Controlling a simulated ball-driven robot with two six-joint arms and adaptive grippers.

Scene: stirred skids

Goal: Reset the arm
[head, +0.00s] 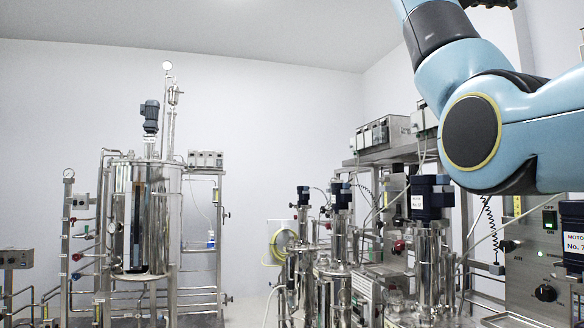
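My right arm, light blue with dark joint covers, comes in from the right edge of the head view and bends upward out of the top. Its gripper is outside the picture. My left arm and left gripper do not show in the head view.
A large steel tank (160,220) on a pipe frame stands at the left. Several smaller steel vessels, one of them (428,268) below my arm, stand at the right. Floor shows between the two groups.

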